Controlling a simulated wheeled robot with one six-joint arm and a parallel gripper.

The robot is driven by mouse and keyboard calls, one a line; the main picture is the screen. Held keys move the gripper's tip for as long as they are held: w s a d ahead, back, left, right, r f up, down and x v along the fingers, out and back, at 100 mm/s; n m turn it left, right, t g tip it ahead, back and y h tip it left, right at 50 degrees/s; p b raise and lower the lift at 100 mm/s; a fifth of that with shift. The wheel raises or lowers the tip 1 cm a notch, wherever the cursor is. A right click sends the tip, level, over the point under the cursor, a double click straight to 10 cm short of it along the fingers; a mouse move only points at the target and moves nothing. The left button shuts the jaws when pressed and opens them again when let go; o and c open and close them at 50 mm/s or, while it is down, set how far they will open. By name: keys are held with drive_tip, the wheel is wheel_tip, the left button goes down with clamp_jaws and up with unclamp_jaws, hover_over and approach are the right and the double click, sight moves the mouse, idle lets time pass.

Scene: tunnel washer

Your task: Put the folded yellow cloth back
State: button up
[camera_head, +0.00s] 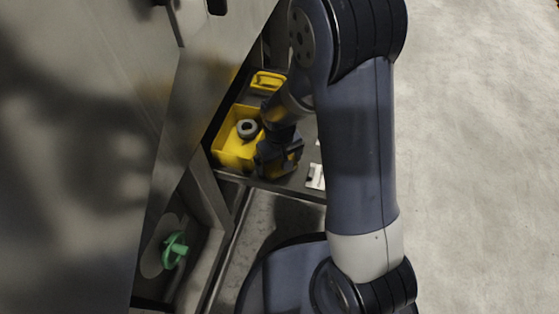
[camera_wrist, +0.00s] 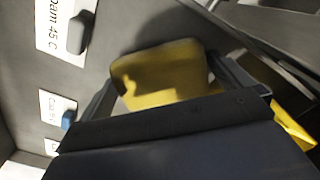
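The folded yellow cloth (camera_wrist: 160,75) lies between the two fingers of my gripper (camera_wrist: 165,85) in the wrist view, its sides against both fingers. A dark shadow falls across it. In the head view my gripper (camera_head: 280,158) is low over the dark shelf, just right of a yellow bin. A small yellow patch of the cloth (camera_head: 289,164) shows there by the fingers. The rest of the cloth is hidden by my gripper, and I cannot tell whether it touches the shelf.
The yellow bin (camera_head: 230,152) holds a grey ring-shaped part (camera_head: 247,128). Another yellow container (camera_head: 267,81) stands behind. White labels with a grey tab (camera_wrist: 77,33) and a blue tab (camera_wrist: 68,120) show in the wrist view. A green handwheel (camera_head: 174,250) is at lower left.

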sight(280, 162)
drive_tip(key=shift+r, duration=0.1)
wheel_tip(280, 162, up, 12)
drive_tip(key=p, duration=0.4)
idle(0.4)
wheel_tip(280, 162, down, 12)
drive_tip(key=b, duration=0.4)
drive_tip(key=shift+f, duration=0.25)
wheel_tip(280, 162, up, 3)
drive_tip(key=shift+f+p, duration=0.1)
drive_tip(key=shift+p, duration=0.5)
drive_tip(key=shift+r, duration=0.75)
